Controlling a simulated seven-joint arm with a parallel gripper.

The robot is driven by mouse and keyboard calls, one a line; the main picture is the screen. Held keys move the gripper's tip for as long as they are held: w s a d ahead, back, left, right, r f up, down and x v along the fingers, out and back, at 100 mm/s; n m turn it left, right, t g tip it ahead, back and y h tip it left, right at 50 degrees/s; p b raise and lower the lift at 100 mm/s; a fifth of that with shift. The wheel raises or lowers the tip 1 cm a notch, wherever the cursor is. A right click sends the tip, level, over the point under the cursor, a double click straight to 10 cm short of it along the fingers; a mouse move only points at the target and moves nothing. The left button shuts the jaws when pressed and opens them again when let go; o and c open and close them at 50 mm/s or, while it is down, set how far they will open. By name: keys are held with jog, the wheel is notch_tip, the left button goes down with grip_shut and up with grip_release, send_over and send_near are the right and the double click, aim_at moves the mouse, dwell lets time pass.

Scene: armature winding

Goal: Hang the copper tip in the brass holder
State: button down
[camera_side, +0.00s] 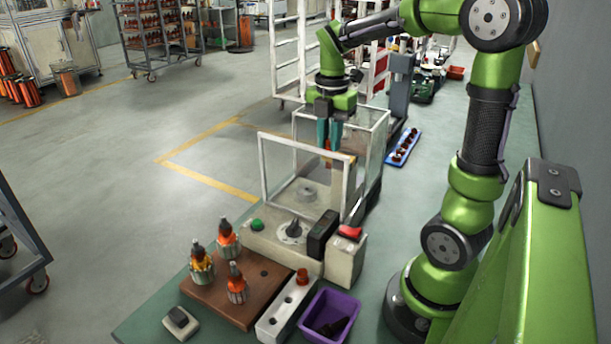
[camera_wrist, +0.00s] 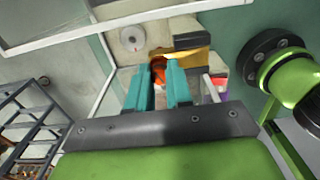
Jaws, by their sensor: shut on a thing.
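My gripper (camera_side: 328,140) has teal fingers pointing down at the clear-walled enclosure of the bench machine. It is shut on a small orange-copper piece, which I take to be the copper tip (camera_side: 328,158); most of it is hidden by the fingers. In the wrist view the orange piece (camera_wrist: 158,72) shows between the ends of the teal fingers (camera_wrist: 157,85). A brass-yellow surface (camera_wrist: 188,43) shows just beyond the fingertips there; I cannot tell whether it is the brass holder.
The enclosure's white frame (camera_side: 263,170) rises around a round disc (camera_side: 307,191). A control box (camera_side: 345,262) stands in front. Several orange-wound armatures (camera_side: 237,283) stand on a brown board (camera_side: 262,270). A white block (camera_side: 285,305) and purple bin (camera_side: 310,318) sit nearby.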

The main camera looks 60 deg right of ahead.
dwell(0.4)
jog(key=c, duration=0.9)
grip_release()
jog(key=shift+c, duration=0.2)
jog(key=shift+r, duration=2.2)
jog(key=shift+r, duration=0.15)
